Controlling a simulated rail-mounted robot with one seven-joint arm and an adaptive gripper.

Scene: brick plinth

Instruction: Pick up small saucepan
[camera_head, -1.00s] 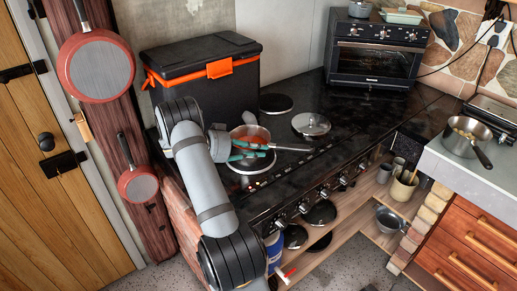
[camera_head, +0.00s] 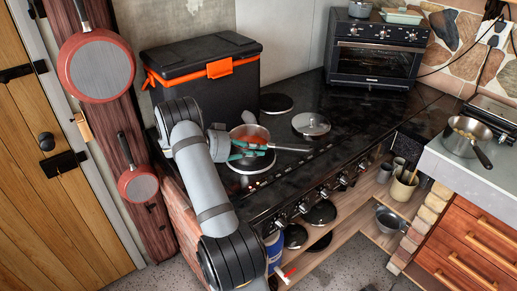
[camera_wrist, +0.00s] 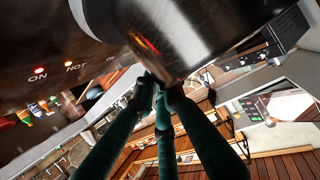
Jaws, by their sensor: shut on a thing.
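The small saucepan (camera_head: 262,132) is a metal pan with a reddish inside and a long handle pointing right. It is at the front left burner of the black stove. In the wrist view its shiny wall (camera_wrist: 205,38) fills the top. My gripper (camera_head: 248,149) has dark teal fingers at the pan's near side, by the handle. In the wrist view the fingertips of my gripper (camera_wrist: 160,92) come together just below the pan wall and are shut on the pan. The exact grip point is partly hidden. I cannot tell whether the pan is clear of the burner.
A black cooler box (camera_head: 205,75) with orange trim stands close behind my arm. A loose lid (camera_head: 311,124) lies right of the pan. A toaster oven (camera_head: 372,52) is at the back. Another pan (camera_head: 466,138) is on the right counter. The stove's middle right is clear.

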